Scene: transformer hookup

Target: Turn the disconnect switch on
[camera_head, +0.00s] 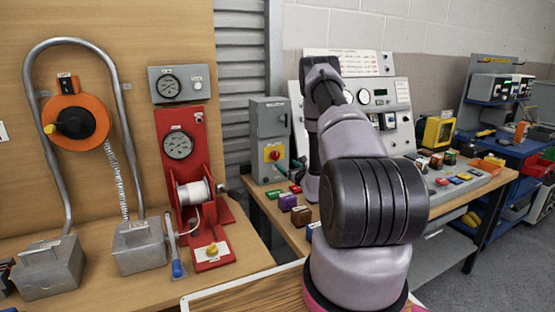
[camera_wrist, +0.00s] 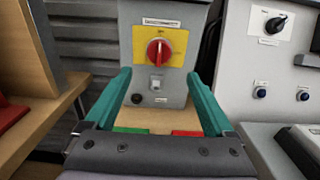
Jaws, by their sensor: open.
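The disconnect switch is a grey box (camera_head: 268,118) on the wooden bench, with a red rotary knob (camera_wrist: 158,52) on a yellow plate (camera_wrist: 178,40). A label reading like "disconnect" sits above the knob in the wrist view. The knob's grip bar stands about upright there. The knob also shows small in the head view (camera_head: 274,155). My gripper (camera_wrist: 160,88) is open, its two teal fingers spread to either side of the box's lower front. The fingers do not appear to touch the knob.
Green and red blocks (camera_wrist: 186,133) lie on the bench below the box. A grey panel with a black knob (camera_wrist: 274,24) stands to the right. A wooden board edge (camera_wrist: 45,125) is at the left. A red gauge stand (camera_head: 180,150) is left of the bench in the head view.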

